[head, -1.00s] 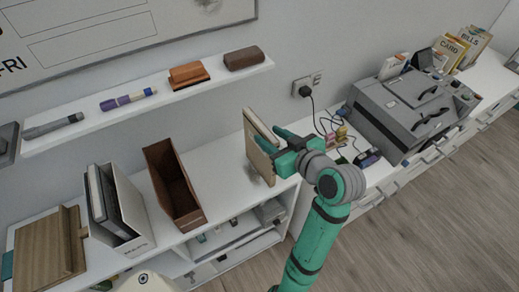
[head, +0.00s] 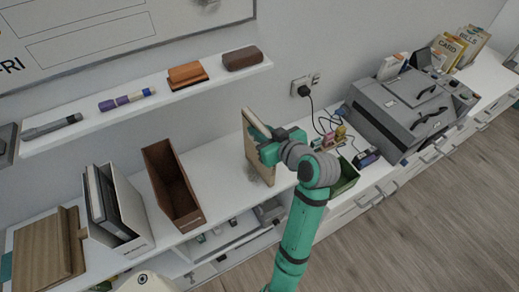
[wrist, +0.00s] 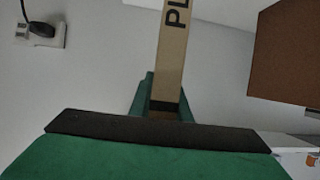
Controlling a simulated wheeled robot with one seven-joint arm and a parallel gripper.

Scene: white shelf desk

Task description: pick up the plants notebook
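The plants notebook (head: 257,160) stands upright, tan and thin, on the white desk top between the brown file box and the grey machine. Its spine with the letters "PL" shows in the wrist view (wrist: 172,55). My gripper (head: 268,147) is at the notebook's right edge. One green finger lies across its near cover, and the other is hidden in the head view.
A brown file box (head: 170,185) and a white file holder (head: 135,205) stand to the left. A wall shelf (head: 60,140) hangs above. A green box (head: 347,177) and the grey machine (head: 410,110) are right. A plug (head: 303,90) is on the wall.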

